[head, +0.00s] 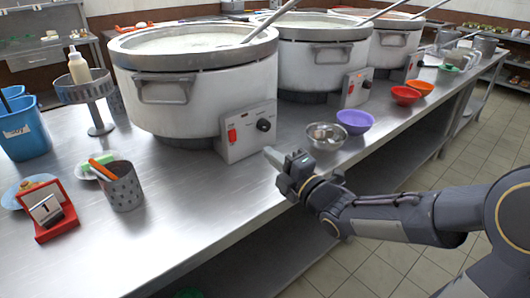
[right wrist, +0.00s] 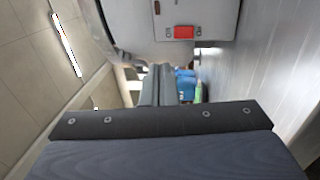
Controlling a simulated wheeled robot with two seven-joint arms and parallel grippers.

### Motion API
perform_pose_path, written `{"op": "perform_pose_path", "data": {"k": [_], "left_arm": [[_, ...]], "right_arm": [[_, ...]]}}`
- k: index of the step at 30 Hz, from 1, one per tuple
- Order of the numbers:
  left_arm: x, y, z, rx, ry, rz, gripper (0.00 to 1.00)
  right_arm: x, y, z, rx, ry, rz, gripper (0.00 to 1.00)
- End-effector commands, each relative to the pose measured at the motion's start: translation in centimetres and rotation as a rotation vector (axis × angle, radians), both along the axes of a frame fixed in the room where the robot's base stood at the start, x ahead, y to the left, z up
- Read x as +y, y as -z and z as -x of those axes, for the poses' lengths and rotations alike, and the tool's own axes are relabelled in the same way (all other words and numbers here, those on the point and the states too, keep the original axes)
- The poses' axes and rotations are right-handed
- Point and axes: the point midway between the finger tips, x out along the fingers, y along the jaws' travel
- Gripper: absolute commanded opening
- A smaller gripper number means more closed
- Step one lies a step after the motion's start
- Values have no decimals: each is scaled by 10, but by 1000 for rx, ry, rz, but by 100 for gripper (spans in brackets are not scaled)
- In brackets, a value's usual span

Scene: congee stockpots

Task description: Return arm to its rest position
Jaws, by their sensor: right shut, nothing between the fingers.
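My right gripper (head: 272,155) reaches in from the right of the head view. It is shut and empty, above the front edge of the steel counter. It is in front of the nearest stockpot's control box (head: 247,131) and left of a steel bowl (head: 326,136). In the right wrist view the shut fingers (right wrist: 160,82) point toward the control box's red switch (right wrist: 183,32) and a blue container (right wrist: 187,86). The left gripper is not in either view.
Large stockpots stand along the counter, the nearest (head: 190,82) with a ladle in it. A purple bowl (head: 354,122), red bowl (head: 405,95) and orange bowl (head: 419,87) line the edge.

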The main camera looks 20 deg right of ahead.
Motion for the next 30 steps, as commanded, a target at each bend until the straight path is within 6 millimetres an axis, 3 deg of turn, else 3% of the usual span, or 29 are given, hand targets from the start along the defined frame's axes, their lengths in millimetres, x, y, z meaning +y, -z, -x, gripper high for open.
{"op": "perform_pose_path", "data": {"k": [15, 20, 23, 25, 30], "left_arm": [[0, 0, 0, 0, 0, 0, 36], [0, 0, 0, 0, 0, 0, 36], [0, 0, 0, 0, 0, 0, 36], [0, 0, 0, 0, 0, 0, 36], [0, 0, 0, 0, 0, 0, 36]], "right_arm": [[-2, 0, 1, 7, 4, -5, 0], [-19, 5, 12, 158, 77, -138, 0], [-39, 19, 34, 360, 182, -347, 0], [-50, 33, 58, 523, 271, -539, 0], [-52, 71, 130, 880, 475, -998, 0]]}}
